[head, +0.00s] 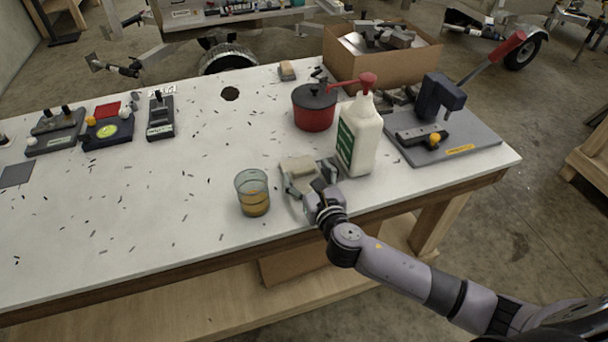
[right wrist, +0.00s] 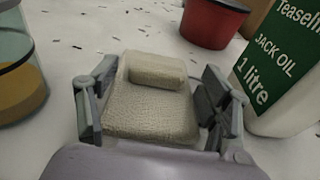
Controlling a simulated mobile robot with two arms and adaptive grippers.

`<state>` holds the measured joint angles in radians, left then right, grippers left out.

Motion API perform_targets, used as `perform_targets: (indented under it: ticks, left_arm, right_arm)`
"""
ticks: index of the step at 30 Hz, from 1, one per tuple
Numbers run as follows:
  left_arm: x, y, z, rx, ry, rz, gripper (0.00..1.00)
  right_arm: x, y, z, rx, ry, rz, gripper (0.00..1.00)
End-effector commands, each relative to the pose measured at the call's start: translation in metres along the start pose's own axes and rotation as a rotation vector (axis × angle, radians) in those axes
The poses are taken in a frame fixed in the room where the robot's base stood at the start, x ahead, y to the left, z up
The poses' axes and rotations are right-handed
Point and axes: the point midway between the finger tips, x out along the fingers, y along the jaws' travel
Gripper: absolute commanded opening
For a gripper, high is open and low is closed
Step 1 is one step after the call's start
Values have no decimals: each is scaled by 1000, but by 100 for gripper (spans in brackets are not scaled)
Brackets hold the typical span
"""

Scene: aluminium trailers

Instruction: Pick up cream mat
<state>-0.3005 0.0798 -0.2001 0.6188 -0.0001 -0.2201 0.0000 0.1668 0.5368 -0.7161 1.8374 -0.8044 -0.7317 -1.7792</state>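The cream mat (right wrist: 150,110) is a textured, folded-looking piece with a raised roll at its far end. It lies on the white workbench (head: 200,215) near the front edge, and also shows in the head view (head: 299,167), partly hidden by my gripper. My right gripper (head: 313,178) is over it. In the right wrist view the gripper (right wrist: 157,75) is open, with one finger on each side of the mat. The fingers sit close to its edges; I cannot tell whether they touch. My left gripper is out of view.
A glass with amber contents (head: 253,194) stands close on the left. A white jack oil bottle (head: 360,138) stands close on the right. A red pot (head: 315,108), a cardboard box (head: 390,65) and a grey tool base (head: 470,135) lie beyond. The bench's left middle is clear except for scattered chips.

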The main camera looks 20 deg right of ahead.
Motion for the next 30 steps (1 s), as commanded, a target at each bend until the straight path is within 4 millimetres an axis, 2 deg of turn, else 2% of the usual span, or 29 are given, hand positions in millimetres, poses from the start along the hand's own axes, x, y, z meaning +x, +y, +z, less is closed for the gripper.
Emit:
perform_targets:
  ticks: [2,15,23,26,30]
  left_arm:
    - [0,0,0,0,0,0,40]
    - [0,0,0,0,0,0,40]
    - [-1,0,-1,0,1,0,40]
    - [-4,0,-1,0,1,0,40]
    - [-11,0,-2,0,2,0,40]
  right_arm:
    - [0,0,0,0,0,0,64]
    - [0,0,0,0,1,1,35]
    - [0,0,3,1,-1,1,34]
    - [-2,0,14,0,-3,1,34]
    - [-6,0,43,1,-6,1,34]
